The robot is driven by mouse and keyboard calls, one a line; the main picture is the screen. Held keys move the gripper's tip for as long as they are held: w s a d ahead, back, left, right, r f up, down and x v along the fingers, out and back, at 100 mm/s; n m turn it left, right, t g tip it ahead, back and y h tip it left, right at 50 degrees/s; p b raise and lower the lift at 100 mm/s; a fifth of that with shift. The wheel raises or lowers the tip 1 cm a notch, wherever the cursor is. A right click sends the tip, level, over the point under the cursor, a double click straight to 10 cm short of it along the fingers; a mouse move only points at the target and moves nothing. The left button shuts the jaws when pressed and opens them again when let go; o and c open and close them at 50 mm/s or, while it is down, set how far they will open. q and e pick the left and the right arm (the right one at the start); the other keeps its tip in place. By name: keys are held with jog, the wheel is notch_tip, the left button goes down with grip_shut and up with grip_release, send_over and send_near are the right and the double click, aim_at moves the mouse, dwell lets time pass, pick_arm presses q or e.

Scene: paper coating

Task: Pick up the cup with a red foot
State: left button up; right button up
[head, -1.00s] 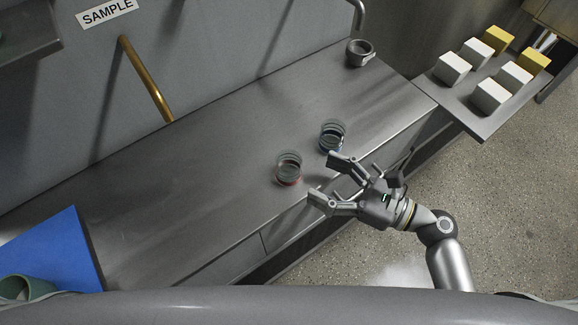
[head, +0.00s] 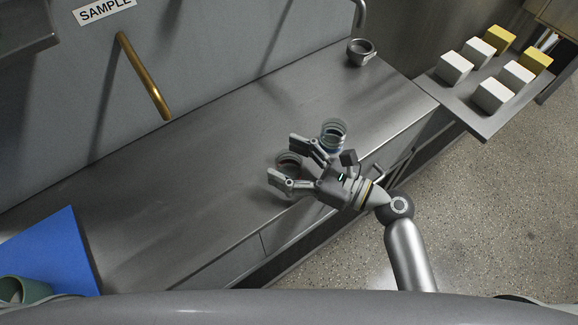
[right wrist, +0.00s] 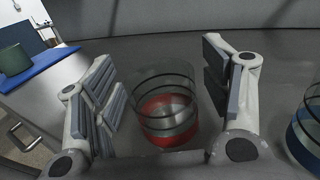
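The cup with a red foot (right wrist: 166,117) is clear with dark rings and stands upright on the counter. In the right wrist view it sits between the two spread fingers of my right gripper (right wrist: 168,95), with a gap visible on the left side. In the head view the cup (head: 289,160) is partly hidden by the fingers of my right gripper (head: 283,160). The gripper is open around the cup and I see no grip on it. My left gripper is not in view.
A similar cup with a blue foot (head: 334,132) stands close by, just outside the right finger, and also shows in the right wrist view (right wrist: 308,135). A grey mug (head: 360,52) stands farther back. A blue mat (head: 55,250) with a green cup (head: 22,289) lies at left.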

jog(key=c, duration=0.9)
jog(key=shift+c, duration=0.7)
jog(key=shift+r, duration=0.15)
